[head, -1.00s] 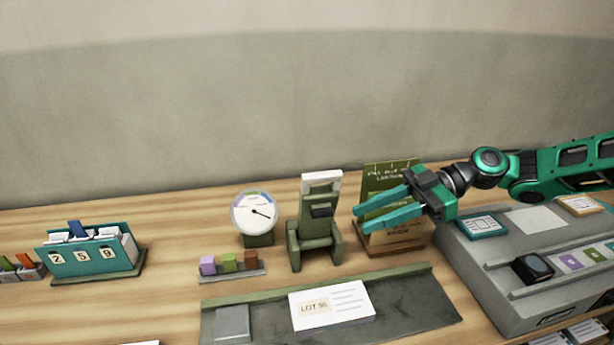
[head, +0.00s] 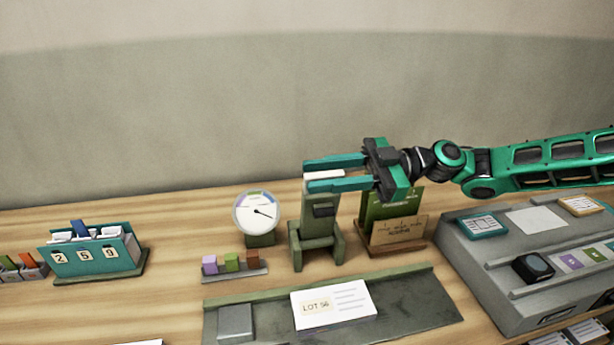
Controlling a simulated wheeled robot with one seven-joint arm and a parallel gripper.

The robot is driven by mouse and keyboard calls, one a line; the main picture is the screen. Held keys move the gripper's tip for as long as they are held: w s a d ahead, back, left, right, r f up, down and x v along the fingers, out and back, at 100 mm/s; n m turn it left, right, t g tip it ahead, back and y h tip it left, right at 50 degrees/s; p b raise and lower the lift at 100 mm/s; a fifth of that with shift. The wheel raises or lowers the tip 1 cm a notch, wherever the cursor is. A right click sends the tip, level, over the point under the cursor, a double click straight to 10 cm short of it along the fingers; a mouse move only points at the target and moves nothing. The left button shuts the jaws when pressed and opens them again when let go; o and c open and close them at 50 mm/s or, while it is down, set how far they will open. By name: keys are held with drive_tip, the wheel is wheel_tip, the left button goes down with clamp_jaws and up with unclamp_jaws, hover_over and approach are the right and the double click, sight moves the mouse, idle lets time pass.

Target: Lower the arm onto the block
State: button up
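A dark green chair-shaped stand (head: 318,240) stands upright near the middle of the table. My gripper (head: 335,173) comes from the right at the height of the white top. Its two teal fingers are spread, one above and one below in the picture, with the white top showing between them. Whether they touch it cannot be told. A grey block (head: 235,322) lies on the left end of the dark green tray (head: 410,308).
A white LOT 56 card stack (head: 333,305) lies on the tray. A round dial (head: 256,212) and a rack of coloured blocks (head: 234,270) stand left of the stand. A green holder (head: 398,236) stands close right, below my gripper. A grey console (head: 490,292) fills the right.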

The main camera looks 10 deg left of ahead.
sight(305, 176)
drive_tip(key=shift+x, duration=1.6)
clamp_jaws()
drive_tip(key=shift+s, duration=0.1)
